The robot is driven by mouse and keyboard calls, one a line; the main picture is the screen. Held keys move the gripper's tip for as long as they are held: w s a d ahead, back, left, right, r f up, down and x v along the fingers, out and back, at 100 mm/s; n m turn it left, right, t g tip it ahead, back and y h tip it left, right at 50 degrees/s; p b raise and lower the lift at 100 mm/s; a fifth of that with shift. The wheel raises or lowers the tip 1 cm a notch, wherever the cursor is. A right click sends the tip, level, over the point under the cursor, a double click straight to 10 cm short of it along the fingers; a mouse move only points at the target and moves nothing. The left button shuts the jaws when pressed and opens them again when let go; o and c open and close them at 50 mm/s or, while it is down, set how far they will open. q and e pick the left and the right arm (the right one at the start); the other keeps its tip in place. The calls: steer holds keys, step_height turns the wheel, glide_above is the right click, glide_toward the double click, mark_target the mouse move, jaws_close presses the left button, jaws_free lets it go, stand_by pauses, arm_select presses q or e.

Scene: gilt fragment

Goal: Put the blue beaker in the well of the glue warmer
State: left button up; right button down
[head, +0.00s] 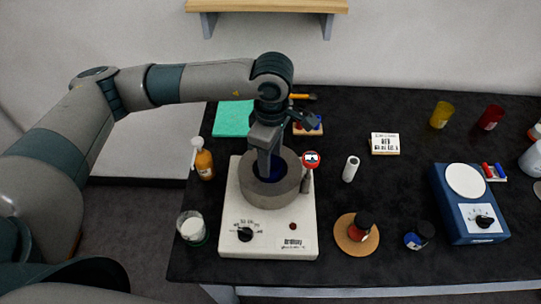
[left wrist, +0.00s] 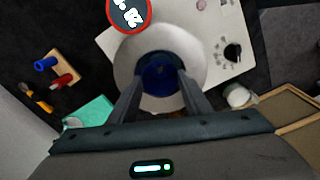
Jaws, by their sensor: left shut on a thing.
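The glue warmer (head: 232,205) is a white box with a dial and a grey ring-shaped collar around its well. The blue beaker (left wrist: 160,82) is inside the collar, down in the well, in the left wrist view. Its dark blue shows in the head view between the finger and the collar. My left gripper (head: 268,172) points down into the well and is shut on the beaker, a finger on each side. Whether the beaker touches the well's floor is hidden. My right gripper is not in view.
A red round sign (head: 311,159) stands close at the collar's right. An orange bottle (head: 204,164) and a white-filled jar (head: 191,227) stand left. A cork mat (head: 343,239) with a dark-capped jar and a blue scale-like device (head: 462,220) lie right.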

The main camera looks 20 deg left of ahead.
arm_select(q)
steer(key=shift+f, duration=0.1)
steer(key=o, duration=1.4)
steer(key=shift+d+r+b, duration=0.1)
steer(key=shift+r+b, duration=2.4)
steer(key=shift+r, duration=3.65)
